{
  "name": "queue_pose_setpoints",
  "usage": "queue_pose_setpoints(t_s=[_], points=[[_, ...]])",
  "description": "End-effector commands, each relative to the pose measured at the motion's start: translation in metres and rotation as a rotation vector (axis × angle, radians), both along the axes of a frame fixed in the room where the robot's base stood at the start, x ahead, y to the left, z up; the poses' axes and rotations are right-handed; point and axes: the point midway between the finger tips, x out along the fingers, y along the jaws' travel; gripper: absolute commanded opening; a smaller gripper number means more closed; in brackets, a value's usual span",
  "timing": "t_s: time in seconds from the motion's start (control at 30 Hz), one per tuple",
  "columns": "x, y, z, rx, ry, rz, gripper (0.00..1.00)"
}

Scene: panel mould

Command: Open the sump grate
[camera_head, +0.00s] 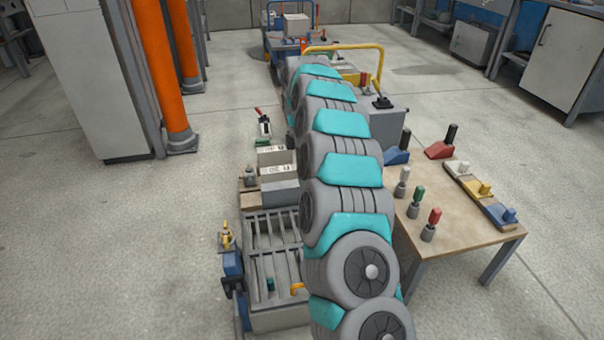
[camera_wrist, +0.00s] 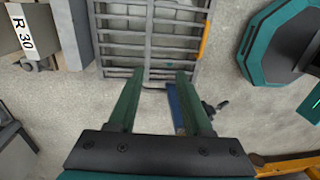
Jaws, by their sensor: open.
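The sump grate is a grey barred metal frame (camera_head: 262,268) at the lower left of my arm in the head view. In the wrist view the grate (camera_wrist: 150,41) fills the top middle, beyond my fingertips. An orange handle (camera_head: 297,288) is at its right side; it also shows in the wrist view (camera_wrist: 204,38). My gripper (camera_wrist: 157,75) is open, with two green fingers apart and nothing held between them. The fingertips appear just short of the grate's near edge; I cannot tell their height above it. My arm hides part of the grate in the head view.
A blue fixture with a yellow top (camera_head: 232,262) stands left of the grate. Grey labelled blocks (camera_head: 277,170) sit behind it. A wooden table (camera_head: 465,238) with coloured handles stands right of my arm.

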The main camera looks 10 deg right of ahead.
Motion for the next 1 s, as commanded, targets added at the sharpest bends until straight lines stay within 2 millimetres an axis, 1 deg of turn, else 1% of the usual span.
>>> queue_pose_setpoints(t_s=[0.03, 0.5, 1.0], points=[[0.002, 0.0, 0.004, -0.001, 0.001, 0.0, 0.5], [0.016, 0.0, 0.029, 0.0, 0.001, -0.001, 0.5], [0.018, -0.001, 0.03, -0.001, 0.001, 0.0, 0.5]])
